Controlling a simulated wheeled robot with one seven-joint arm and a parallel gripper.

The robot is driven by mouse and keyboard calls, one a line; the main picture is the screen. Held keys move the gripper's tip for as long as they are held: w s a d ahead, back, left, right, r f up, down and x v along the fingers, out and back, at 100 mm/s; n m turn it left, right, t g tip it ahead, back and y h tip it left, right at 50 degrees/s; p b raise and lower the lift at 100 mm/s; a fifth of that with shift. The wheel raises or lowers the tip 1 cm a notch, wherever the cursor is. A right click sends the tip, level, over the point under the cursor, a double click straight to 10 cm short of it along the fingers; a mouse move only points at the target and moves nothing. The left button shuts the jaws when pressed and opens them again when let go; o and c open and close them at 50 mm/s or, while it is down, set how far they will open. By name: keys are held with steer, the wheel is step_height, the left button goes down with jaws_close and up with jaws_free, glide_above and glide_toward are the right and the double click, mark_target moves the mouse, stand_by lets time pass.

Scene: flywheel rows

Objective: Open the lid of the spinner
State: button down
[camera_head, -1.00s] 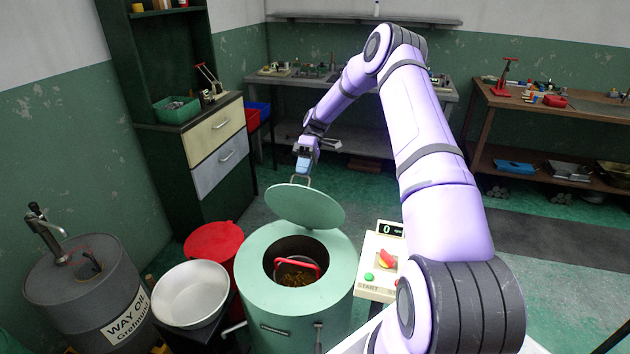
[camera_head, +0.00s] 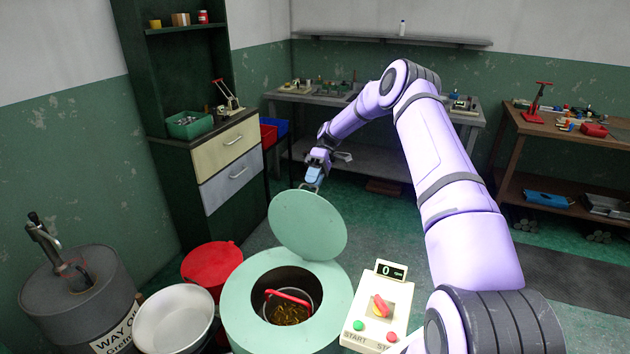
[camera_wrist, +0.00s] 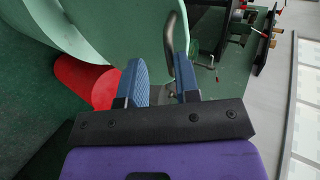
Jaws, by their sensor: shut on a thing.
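The spinner (camera_head: 240,312) is a pale green drum at the lower middle of the head view. Its round lid (camera_head: 308,226) stands tilted up at the back of the drum, well clear of the opening. Inside the drum a basket with a red handle (camera_head: 288,296) holds brass-coloured pieces. My gripper (camera_head: 313,184) is at the lid's upper edge, shut on the lid's metal handle. In the wrist view the curved grey handle (camera_wrist: 180,55) passes by the blue fingers (camera_wrist: 160,82), with the green lid (camera_wrist: 120,25) behind.
A control box (camera_head: 376,310) with a display reading 0 stands right of the drum. A white basin (camera_head: 172,318), a red container (camera_head: 212,264) and a grey oil drum (camera_head: 75,305) stand to the left. A drawer cabinet (camera_head: 225,165) stands behind left.

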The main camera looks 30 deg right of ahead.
steer(key=shift+s+f, duration=0.25)
steer(key=shift+f, duration=0.55)
steer(key=c, duration=1.1)
jaws_free()
steer(key=shift+w+f, duration=0.1)
steer(key=shift+c, duration=0.3)
steer(key=shift+d, duration=0.1)
steer(key=shift+c, duration=0.2)
steer(key=shift+w+d+r, duration=0.2)
steer(key=shift+w+r, duration=0.05)
steer(key=shift+r, duration=0.05)
steer(key=v, duration=1)
steer(key=shift+w+r, duration=0.1)
steer(key=shift+r, duration=0.2)
